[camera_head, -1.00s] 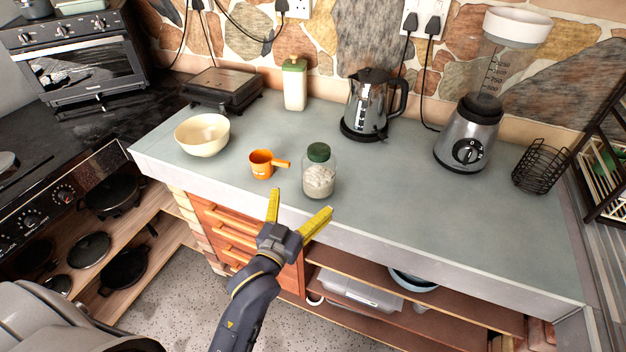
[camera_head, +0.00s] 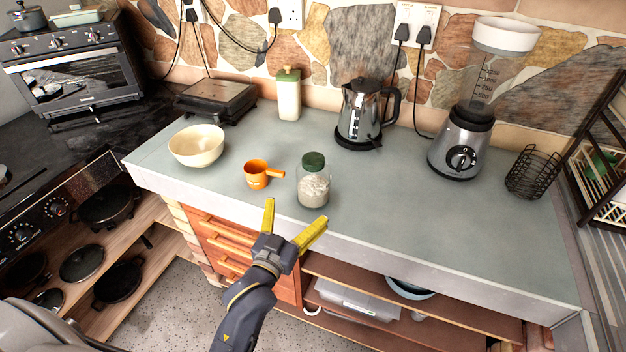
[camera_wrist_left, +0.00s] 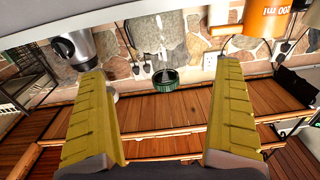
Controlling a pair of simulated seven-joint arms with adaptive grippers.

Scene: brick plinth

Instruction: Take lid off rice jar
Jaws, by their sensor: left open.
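The rice jar (camera_head: 314,187) is clear glass with white rice inside and stands upright near the counter's front edge. Its dark green lid (camera_head: 314,161) sits on top. My left gripper (camera_head: 297,211) is open and empty, in front of the jar and lower in the picture, apart from it. In the left wrist view a green round lid (camera_wrist_left: 166,80) shows between the two yellow fingers (camera_wrist_left: 162,112), farther off. My right gripper is not in view.
An orange measuring cup (camera_head: 257,174) stands left of the jar, its handle towards it. A cream bowl (camera_head: 197,147) is farther left. The counter (camera_head: 420,205) right of the jar is clear.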

